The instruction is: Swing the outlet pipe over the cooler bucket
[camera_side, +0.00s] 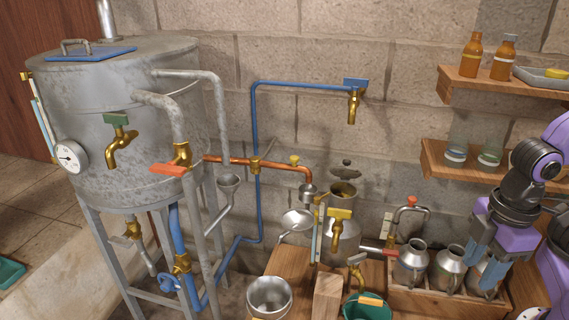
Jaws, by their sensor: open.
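A thin grey swan-neck pipe (397,228) with a red knob on top rises behind the crate at the right and bends over to the right. It may be the outlet pipe, but I cannot be sure. A steel bucket (268,297) stands at the bottom centre. A green bucket (367,308) stands right of it, partly cut off by the frame. I cannot tell which is the cooler bucket. My gripper (484,266) points down with blue fingers, open, at the right. It is in front of the rightmost milk can and partly hides it, apart from the swan-neck pipe.
Several metal cans (412,258) stand in a wooden crate (420,301). A large grey tank (140,130) with taps fills the left. A copper pipe (270,163) leads to a small vessel (342,236).

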